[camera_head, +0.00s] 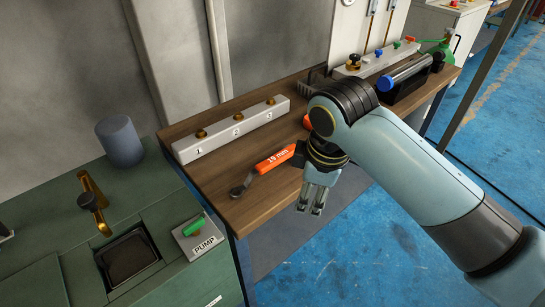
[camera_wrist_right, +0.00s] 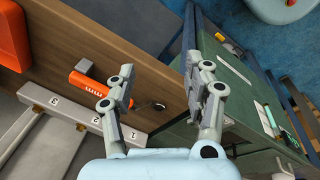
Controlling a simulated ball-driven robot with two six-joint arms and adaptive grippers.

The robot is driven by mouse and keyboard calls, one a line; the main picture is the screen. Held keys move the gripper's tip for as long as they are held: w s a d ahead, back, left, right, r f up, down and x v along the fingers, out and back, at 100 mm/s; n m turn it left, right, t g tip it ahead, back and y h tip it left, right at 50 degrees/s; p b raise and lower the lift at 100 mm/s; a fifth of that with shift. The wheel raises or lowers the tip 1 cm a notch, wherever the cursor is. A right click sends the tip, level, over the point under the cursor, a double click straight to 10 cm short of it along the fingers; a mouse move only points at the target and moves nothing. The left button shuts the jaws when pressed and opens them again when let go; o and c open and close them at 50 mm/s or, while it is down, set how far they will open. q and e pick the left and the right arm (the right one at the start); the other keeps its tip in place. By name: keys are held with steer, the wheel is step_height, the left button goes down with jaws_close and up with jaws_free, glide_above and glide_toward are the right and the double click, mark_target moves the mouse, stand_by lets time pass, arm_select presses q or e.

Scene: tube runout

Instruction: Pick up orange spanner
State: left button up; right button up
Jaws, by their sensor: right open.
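The orange spanner (camera_head: 275,160), marked "19 mm", lies on the wooden bench top with its grey metal head toward the lower left. In the right wrist view its orange handle (camera_wrist_right: 88,82) shows left of the fingers, and the near finger hides part of its length. My right gripper (camera_head: 312,208) points down near the bench's front edge, to the right of the spanner and apart from it. In the right wrist view the gripper (camera_wrist_right: 160,80) has its two fingers well apart with nothing between them. My left gripper is in neither view.
A grey block (camera_head: 232,130) numbered 1, 2, 3 with brass knobs stands behind the spanner. A green cabinet with a PUMP switch (camera_head: 197,238) is at the left. A black holder with a blue-capped tube (camera_head: 408,72) stands farther right. Blue floor lies beyond the bench edge.

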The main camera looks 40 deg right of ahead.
mark_target(270, 160)
steer(key=w+r+n, duration=0.1)
steer(key=w+n, duration=0.2)
steer(key=w, duration=0.2)
steer(key=w+d+r+n+g, duration=0.1)
steer(key=w+r+n, duration=0.1)
steer(key=w+n, duration=0.2)
steer(key=w+r+n+g, duration=0.1)
steer(key=w+n, duration=0.3)
steer(key=w, duration=0.2)
steer(key=shift+w+d+r+y, duration=0.15)
steer(key=shift+w+d+y, duration=0.15)
steer(key=shift+y, duration=0.1)
step_height(270, 160, down, 10)
steer(key=shift+s+a+f, duration=0.1)
steer(key=shift+a+f, duration=0.05)
steer(key=shift+f, duration=0.05)
steer(key=shift+c, duration=0.4)
jaws_close()
